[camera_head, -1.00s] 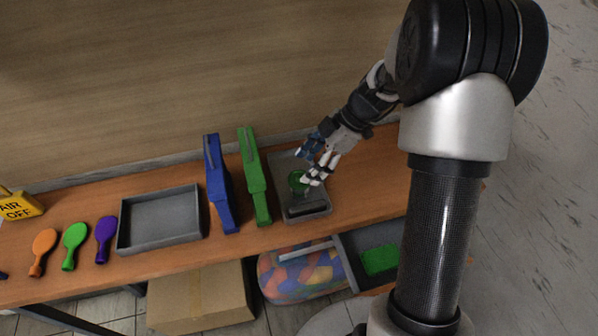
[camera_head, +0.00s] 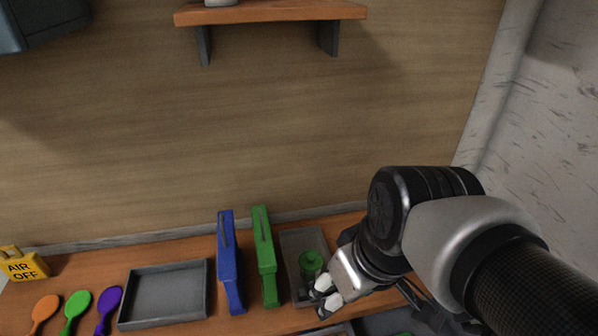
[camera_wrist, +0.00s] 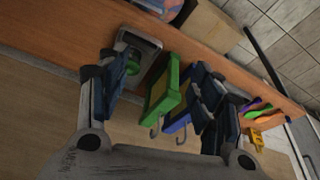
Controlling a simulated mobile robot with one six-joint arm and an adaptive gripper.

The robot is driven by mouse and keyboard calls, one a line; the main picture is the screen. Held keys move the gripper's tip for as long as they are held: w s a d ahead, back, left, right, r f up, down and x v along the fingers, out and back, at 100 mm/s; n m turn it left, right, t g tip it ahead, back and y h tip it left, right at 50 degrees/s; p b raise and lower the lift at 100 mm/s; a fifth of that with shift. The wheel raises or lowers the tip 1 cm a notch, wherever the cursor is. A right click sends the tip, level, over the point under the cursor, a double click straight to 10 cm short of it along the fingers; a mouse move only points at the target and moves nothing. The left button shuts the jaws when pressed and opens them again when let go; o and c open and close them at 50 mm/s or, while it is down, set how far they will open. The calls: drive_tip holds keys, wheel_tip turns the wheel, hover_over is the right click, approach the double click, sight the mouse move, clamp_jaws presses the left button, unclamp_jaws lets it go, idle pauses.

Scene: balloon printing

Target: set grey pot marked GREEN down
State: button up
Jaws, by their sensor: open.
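A small round pot with a green top (camera_head: 311,262) stands in the narrow grey tray (camera_head: 290,236) on the bench, right of the green upright frame. Its marking cannot be read, and its grey side is mostly hidden. It also shows in the wrist view (camera_wrist: 132,66), beside one finger. My gripper (camera_head: 325,294) is just in front of and right of the pot, with pale fingertips over the tray's right side. In the wrist view the fingers of my gripper (camera_wrist: 155,82) are spread wide with nothing between them. Whether a finger touches the pot cannot be told.
A blue frame (camera_head: 229,262) and a green frame (camera_head: 264,256) stand upright close left of the tray. An empty wide grey tray (camera_head: 164,324), balloons in orange (camera_head: 45,308), green (camera_head: 77,304) and purple (camera_head: 108,302), and a yellow AIR OFF block (camera_head: 22,266) lie further left. A shelf (camera_head: 270,13) hangs above.

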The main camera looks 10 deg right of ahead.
drive_tip(key=s+m, duration=0.2)
drive_tip(key=s+m+t, duration=0.1)
drive_tip(key=shift+s+d+f+h, duration=0.1)
drive_tip(key=shift+s+d+h, duration=0.15)
drive_tip(key=shift+d+h, duration=0.15)
